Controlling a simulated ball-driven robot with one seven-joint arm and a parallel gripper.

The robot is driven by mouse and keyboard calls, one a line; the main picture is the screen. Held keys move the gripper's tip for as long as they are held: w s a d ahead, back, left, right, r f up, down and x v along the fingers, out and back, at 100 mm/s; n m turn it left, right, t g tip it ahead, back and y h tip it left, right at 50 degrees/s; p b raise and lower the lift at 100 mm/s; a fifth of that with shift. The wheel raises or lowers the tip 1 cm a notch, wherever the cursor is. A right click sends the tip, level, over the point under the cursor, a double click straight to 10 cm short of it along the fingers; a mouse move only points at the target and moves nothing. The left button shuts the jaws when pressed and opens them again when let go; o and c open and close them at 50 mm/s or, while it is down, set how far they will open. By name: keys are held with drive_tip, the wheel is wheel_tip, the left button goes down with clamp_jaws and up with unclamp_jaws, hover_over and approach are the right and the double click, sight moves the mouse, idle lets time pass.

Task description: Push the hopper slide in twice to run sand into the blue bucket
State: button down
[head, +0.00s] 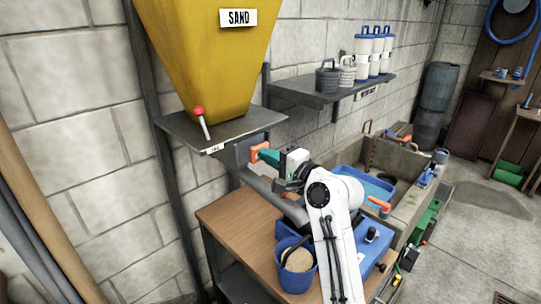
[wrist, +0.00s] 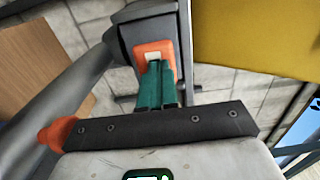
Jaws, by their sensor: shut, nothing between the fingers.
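The yellow hopper (head: 205,50) with a SAND label hangs over a grey plate at the upper left. The orange end of the slide (head: 257,151) shows below the plate; in the wrist view it is an orange block (wrist: 152,50) with a pale centre on a dark grey housing. My gripper (head: 264,155) is shut and empty, its teal fingers (wrist: 157,76) together. The fingertips are at the orange block; whether they touch it is unclear. The blue bucket (head: 308,281) stands on the wooden bench below, partly beside my arm, with tan sand inside.
A red-knobbed lever (head: 199,118) stands on the hopper's grey plate. A thick grey pipe (wrist: 65,88) runs close beside my gripper. The wooden bench (head: 232,225) has bare room left of the bucket. A stone sink (head: 410,165) and a wall shelf (head: 310,90) are right.

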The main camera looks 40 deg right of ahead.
drive_tip(key=shift+s, duration=1.1)
drive_tip(key=shift+s+f, duration=0.25)
drive_tip(key=s+b, duration=0.1)
drive_tip(key=s, duration=0.7)
drive_tip(key=shift+d+r, duration=0.2)
drive_tip(key=shift+f, duration=0.1)
idle(0.5)
drive_tip(key=s+a+f+n+g, duration=0.4)
drive_tip(key=a+f+n, duration=0.2)
drive_tip(key=f, duration=0.4)
drive_tip(key=s+a+f+n+g, duration=0.45)
drive_tip(key=a+f+n, duration=0.2)
drive_tip(key=f, duration=0.35)
drive_tip(key=s+a+f+n+g, duration=0.1)
drive_tip(key=s+f+g, duration=0.3)
drive_tip(key=s, duration=0.5)
drive_tip(key=s+a+f+n+g, duration=0.1)
drive_tip(key=s+f+n+g, duration=0.2)
drive_tip(key=s+f, duration=0.6)
drive_tip(key=shift+s+n+g+h, duration=0.35)
drive_tip(key=shift+s+g+h, duration=0.1)
drive_tip(key=shift+g, duration=0.3)
